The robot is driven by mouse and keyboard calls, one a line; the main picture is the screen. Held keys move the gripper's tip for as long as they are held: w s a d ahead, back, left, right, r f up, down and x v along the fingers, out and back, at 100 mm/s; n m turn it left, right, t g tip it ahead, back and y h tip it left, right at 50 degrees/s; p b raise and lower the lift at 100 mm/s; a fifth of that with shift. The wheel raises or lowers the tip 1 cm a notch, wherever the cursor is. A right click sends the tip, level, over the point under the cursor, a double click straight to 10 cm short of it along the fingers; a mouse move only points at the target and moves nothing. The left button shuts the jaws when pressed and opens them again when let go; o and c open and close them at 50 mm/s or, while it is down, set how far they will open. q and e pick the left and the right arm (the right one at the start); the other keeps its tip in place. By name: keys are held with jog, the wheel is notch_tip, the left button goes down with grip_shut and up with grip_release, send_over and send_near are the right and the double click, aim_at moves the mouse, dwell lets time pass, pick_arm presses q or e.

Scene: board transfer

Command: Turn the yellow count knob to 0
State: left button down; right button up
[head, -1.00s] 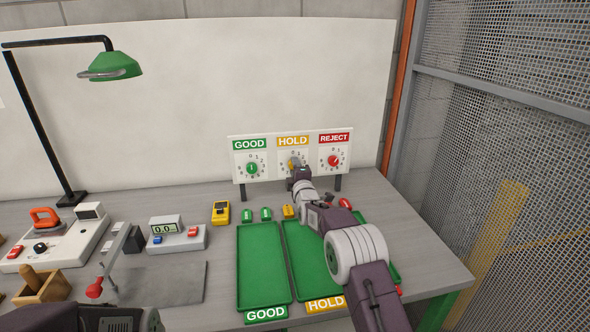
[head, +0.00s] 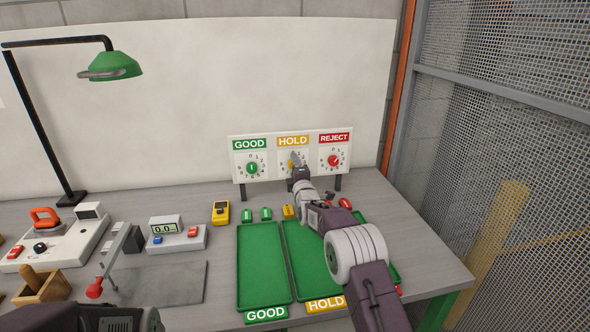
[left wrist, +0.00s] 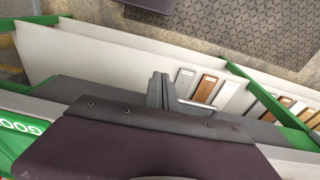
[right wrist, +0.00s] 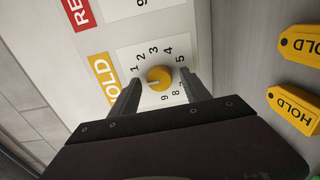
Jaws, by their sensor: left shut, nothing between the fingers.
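The yellow count knob (right wrist: 159,79) is on the HOLD dial of the white panel (right wrist: 200,20). It also shows in the head view (head: 291,163), partly behind my right gripper. The knob's white pointer line faces the HOLD label side, toward the left finger in the right wrist view. My left gripper (left wrist: 160,92) is shut and empty, away from the panel.
The green GOOD knob (head: 252,168) and red REJECT knob (head: 334,160) flank the HOLD dial. Green trays (head: 262,268) and yellow HOLD tags (right wrist: 297,108) lie before the panel. A meter (head: 176,235) and lamp (head: 110,66) stand left.

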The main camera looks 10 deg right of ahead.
jog(key=s+b, duration=0.1)
jog(key=s, duration=0.8)
jog(key=shift+b, duration=0.3)
